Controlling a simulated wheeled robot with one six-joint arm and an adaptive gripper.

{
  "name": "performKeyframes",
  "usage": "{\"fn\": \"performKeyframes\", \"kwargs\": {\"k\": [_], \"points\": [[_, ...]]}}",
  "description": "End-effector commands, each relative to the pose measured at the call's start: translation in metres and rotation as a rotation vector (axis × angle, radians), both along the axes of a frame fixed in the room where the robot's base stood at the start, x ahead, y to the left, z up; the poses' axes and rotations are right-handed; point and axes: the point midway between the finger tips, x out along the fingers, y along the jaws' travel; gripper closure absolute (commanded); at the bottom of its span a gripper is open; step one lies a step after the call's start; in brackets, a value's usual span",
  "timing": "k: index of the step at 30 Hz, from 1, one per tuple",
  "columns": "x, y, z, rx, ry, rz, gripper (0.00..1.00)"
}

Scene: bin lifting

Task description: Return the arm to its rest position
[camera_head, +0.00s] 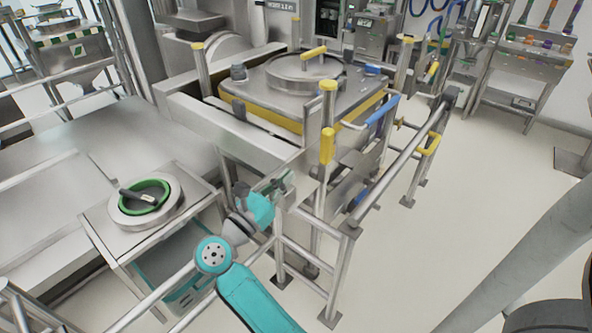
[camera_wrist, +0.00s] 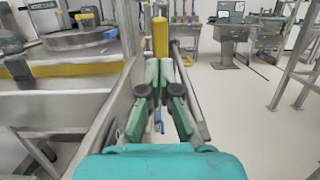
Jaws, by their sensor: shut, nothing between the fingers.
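My teal arm (camera_head: 252,300) reaches up from the bottom of the head view and bends at a round joint. My gripper (camera_head: 284,184) is at its end, beside the railing and in front of the large metal bin station. In the wrist view my gripper (camera_wrist: 165,70) points forward. Its green-grey fingers lean together at the tips, shut, with nothing held between them. A yellow-capped post (camera_wrist: 160,38) stands beyond the fingertips.
A metal railing (camera_head: 400,160) with yellow handles runs right of my gripper. The bin station (camera_head: 285,85) stands behind. At left, a steel cart (camera_head: 100,222) carries a round lid with a green ring (camera_head: 145,197). The floor (camera_head: 480,190) at right is clear.

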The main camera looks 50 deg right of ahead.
Motion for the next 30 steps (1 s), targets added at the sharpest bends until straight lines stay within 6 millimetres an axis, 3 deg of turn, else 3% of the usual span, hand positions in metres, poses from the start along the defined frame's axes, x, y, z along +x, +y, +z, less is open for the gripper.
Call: {"fn": "performKeyframes", "kwargs": {"k": [6, 23, 30], "points": [[0.000, 0.010, 0.000, -0.001, 0.000, 0.000, 1.00], [-0.001, 0.010, 0.000, -0.001, 0.002, 0.000, 1.00], [-0.025, 0.014, -0.008, -0.119, 0.138, 0.007, 1.00]]}}
